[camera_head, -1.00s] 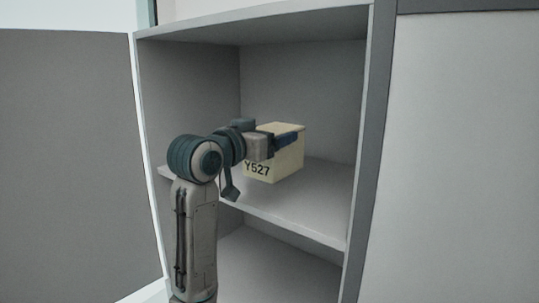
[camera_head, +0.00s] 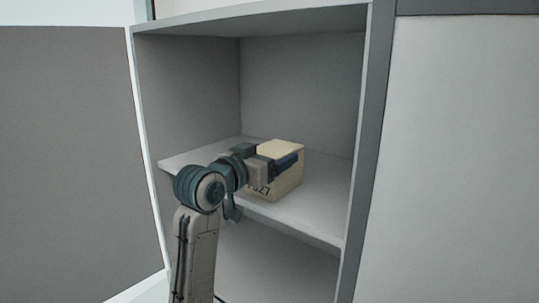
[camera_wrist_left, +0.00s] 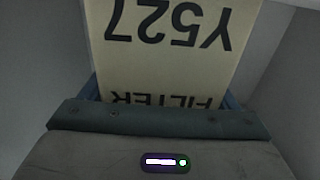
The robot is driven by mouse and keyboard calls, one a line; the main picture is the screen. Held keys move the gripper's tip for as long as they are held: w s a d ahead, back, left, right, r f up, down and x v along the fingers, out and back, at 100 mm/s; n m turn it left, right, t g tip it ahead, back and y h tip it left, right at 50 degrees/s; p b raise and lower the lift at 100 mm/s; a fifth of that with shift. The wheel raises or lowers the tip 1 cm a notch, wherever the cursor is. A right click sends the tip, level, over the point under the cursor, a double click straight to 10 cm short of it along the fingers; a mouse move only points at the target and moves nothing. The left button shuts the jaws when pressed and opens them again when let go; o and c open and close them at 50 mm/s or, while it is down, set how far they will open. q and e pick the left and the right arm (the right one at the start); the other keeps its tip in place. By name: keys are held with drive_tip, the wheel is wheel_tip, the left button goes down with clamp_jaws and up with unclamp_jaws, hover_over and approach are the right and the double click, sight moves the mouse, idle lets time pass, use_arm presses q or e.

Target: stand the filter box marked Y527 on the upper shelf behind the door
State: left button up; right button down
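The cream filter box (camera_head: 283,149) is in the upper compartment of the open cabinet, upright in the head view. Part of its Y527 mark is hidden by my arm there; the left wrist view shows Y527 and FILTER upside down on the box (camera_wrist_left: 170,55). My left gripper (camera_head: 286,163) is shut on the box, with a blue finger along each side. The box's base is at or just above the upper shelf (camera_head: 315,205), near its front edge; I cannot tell whether they touch. My right gripper is not in view.
A grey door panel (camera_head: 65,150) stands open at the left. A closed light panel (camera_head: 465,150) is at the right, beyond the cabinet's side post (camera_head: 372,150). The shelf is bare around the box, and the lower compartment (camera_head: 265,265) looks empty.

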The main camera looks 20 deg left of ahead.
use_arm(q)
drive_tip(key=shift+o, duration=1.3)
drive_tip(key=shift+s+a+r, duration=0.1)
drive_tip(key=shift+r, duration=0.05)
drive_tip(key=b+v, duration=0.6)
drive_tip(key=v, duration=0.6)
